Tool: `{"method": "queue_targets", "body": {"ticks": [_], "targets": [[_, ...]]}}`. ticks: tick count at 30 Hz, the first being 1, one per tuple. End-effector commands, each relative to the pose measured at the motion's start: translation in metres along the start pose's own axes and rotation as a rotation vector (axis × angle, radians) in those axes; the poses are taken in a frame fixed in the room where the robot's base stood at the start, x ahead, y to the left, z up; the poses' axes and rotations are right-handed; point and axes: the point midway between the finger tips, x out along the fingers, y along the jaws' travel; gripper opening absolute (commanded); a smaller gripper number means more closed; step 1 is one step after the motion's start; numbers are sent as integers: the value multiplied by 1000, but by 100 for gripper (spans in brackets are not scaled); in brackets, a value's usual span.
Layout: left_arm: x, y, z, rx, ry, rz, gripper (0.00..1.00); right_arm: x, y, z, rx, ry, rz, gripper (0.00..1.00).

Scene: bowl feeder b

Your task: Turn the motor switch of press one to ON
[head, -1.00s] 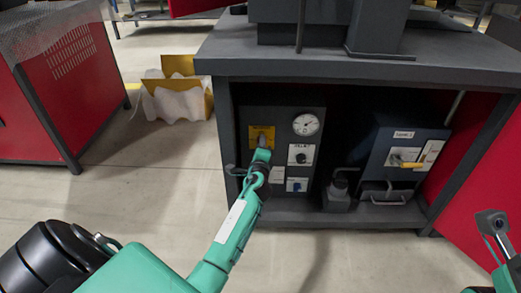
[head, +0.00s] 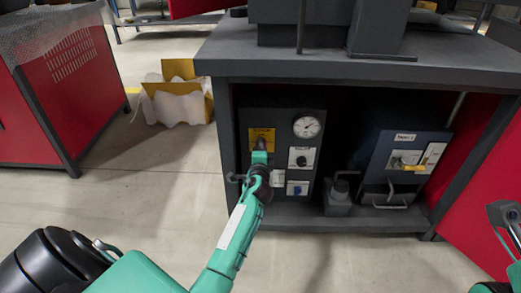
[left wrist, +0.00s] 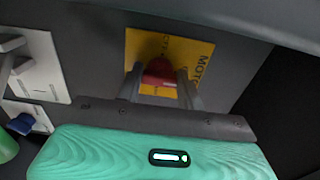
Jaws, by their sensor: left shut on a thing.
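The motor switch is a red knob (left wrist: 159,72) on a yellow plate (left wrist: 200,48) lettered "MOTOR", seen in the left wrist view. In the head view the yellow plate (head: 262,133) is at the upper left of a dark control panel (head: 285,117) under the bench. My left gripper (left wrist: 160,85) is at the knob with a finger on each side, shut on it. In the head view my left gripper (head: 260,150) covers the knob. My right gripper (head: 505,222) is at the right edge, partly cut off; its jaws are not clear.
The panel also holds a round gauge (head: 306,127), a black knob on a white plate (head: 301,157) and a blue switch (head: 298,188). The dark bench top (head: 350,68) overhangs the panel.

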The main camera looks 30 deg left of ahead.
Motion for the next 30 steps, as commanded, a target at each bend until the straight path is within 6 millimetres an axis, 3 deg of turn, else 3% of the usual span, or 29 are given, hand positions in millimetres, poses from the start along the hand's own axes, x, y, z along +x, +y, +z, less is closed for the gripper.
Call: {"method": "queue_targets", "body": {"ticks": [1,2,4,5,17,30], "targets": [[-1,3,0,1,-1,5,15,-1,0,0,0,-2,-1,35],[-1,3,0,1,-1,5,43,-1,0,0,0,-3,-1,35],[-1,2,0,1,-1,4,57,-2,0,0,0,-5,-2,35],[-1,2,0,1,-1,4,59,-2,0,1,0,-6,-3,35],[-8,0,0,0,0,2,59,0,0,1,0,-8,-6,35],[-93,1,0,0,0,5,59,-6,6,1,-16,-42,6,35]]}}
